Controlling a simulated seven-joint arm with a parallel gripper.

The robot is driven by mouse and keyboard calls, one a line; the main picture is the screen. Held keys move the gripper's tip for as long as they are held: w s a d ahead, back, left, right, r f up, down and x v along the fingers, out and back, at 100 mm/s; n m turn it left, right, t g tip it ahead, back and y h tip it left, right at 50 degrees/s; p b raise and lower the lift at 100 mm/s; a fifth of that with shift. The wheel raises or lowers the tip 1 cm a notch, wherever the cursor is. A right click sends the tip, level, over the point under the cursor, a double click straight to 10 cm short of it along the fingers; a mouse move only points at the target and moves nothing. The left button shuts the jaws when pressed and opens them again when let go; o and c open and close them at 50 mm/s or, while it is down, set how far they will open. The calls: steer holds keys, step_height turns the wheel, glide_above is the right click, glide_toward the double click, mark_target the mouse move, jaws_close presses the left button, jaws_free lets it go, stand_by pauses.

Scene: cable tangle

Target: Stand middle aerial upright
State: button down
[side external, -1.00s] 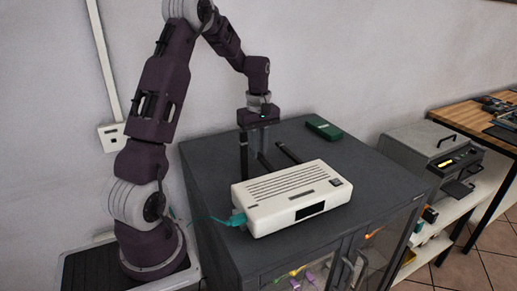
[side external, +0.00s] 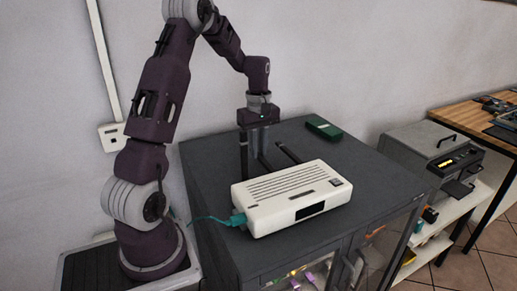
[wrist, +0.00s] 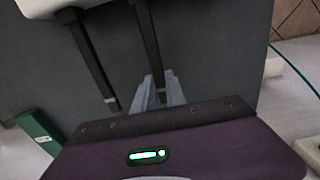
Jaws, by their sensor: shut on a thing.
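The white router (side external: 292,196) lies on the dark cabinet top with black aerials along its back edge. The left aerial (side external: 244,160) stands about upright in the side view. The middle aerial (side external: 265,163) leans back from the router, and its far end is at my gripper (side external: 258,150). The right aerial (side external: 289,153) also leans back. In the wrist view my grey fingers (wrist: 157,97) are shut on the end of the middle aerial (wrist: 147,40). The right aerial shows free to their left (wrist: 90,55). The left aerial is not seen there.
A teal cable plug (side external: 238,219) sits at the router's left end, its cable running left. A dark green box (side external: 323,127) lies at the back of the cabinet top (side external: 385,185). The top right of the router is clear. A grey machine (side external: 425,150) stands farther right.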

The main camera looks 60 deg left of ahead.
mark_target(259, 154)
steer(key=shift+r, duration=0.1)
steer(key=r+y, duration=0.1)
steer(key=d+r+y, duration=0.1)
steer(key=r+y, duration=0.1)
steer(key=shift+w+d+y, duration=0.1)
steer(key=shift+d+y, duration=0.25)
steer(key=shift+y, duration=0.05)
steer(key=r+y, duration=0.1)
steer(key=d+r+y, duration=0.1)
steer(key=shift+d+y, duration=0.3)
steer(key=d+r+y, duration=0.1)
steer(key=y, duration=0.1)
steer(key=d+y, duration=0.1)
steer(key=d, duration=0.1)
steer(key=d+r+y, duration=0.1)
steer(key=y, duration=0.1)
steer(key=shift+d+r+y, duration=0.15)
steer(key=shift+r+y, duration=0.15)
steer(key=shift+d+y, duration=2.85)
steer(key=shift+y, duration=0.15)
steer(key=shift+f, duration=0.1)
steer(key=c, duration=1.4)
jaws_free()
